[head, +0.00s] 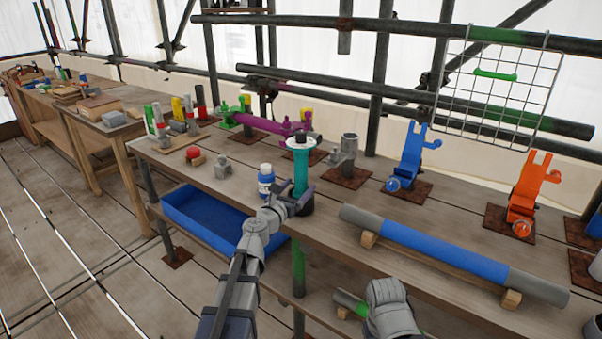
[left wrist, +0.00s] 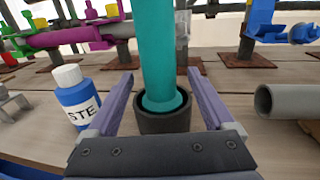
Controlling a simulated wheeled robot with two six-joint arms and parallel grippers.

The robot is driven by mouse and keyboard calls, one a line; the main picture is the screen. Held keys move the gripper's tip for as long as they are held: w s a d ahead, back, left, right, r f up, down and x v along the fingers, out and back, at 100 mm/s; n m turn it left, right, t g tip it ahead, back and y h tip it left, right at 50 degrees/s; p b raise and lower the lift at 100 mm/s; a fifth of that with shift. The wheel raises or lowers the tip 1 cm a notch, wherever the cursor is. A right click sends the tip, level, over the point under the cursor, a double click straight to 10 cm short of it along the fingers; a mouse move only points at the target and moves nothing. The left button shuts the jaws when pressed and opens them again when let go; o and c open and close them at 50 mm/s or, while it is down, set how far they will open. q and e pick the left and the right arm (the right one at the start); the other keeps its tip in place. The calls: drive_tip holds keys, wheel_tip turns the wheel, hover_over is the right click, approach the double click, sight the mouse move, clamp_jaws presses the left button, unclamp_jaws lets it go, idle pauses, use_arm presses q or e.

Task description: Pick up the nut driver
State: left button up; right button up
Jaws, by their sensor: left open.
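A teal upright tool (head: 300,170), which I take to be the nut driver, stands in a dark round cup (head: 306,208) near the front edge of the workbench. It has a wide white collar and a dark top. In the left wrist view its thick teal shaft (left wrist: 163,45) rises from the cup (left wrist: 165,120). My left gripper (head: 298,199) is open, with one purple-grey finger on each side of the tool and cup. A gap shows between the fingers and the shaft. My right gripper's fingers are not visible.
A white-capped blue bottle (head: 266,180) stands just left of the left gripper. A blue-and-grey pipe (head: 430,245) lies on wooden blocks to the right. A blue tray (head: 205,215) sits below the bench top. Purple pipework (head: 265,124) and blue clamps (head: 408,160) stand behind.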

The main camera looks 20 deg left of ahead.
sight(306, 178)
use_arm(q)
drive_tip(key=shift+w+d, duration=0.15)
drive_tip(key=shift+w, duration=0.75)
drive_tip(key=shift+w+d, duration=0.2)
drive_tip(key=shift+w, duration=0.7)
drive_tip(key=shift+w+d, duration=0.15)
drive_tip(key=shift+w, duration=0.75)
drive_tip(key=shift+c, duration=0.4)
clamp_jaws()
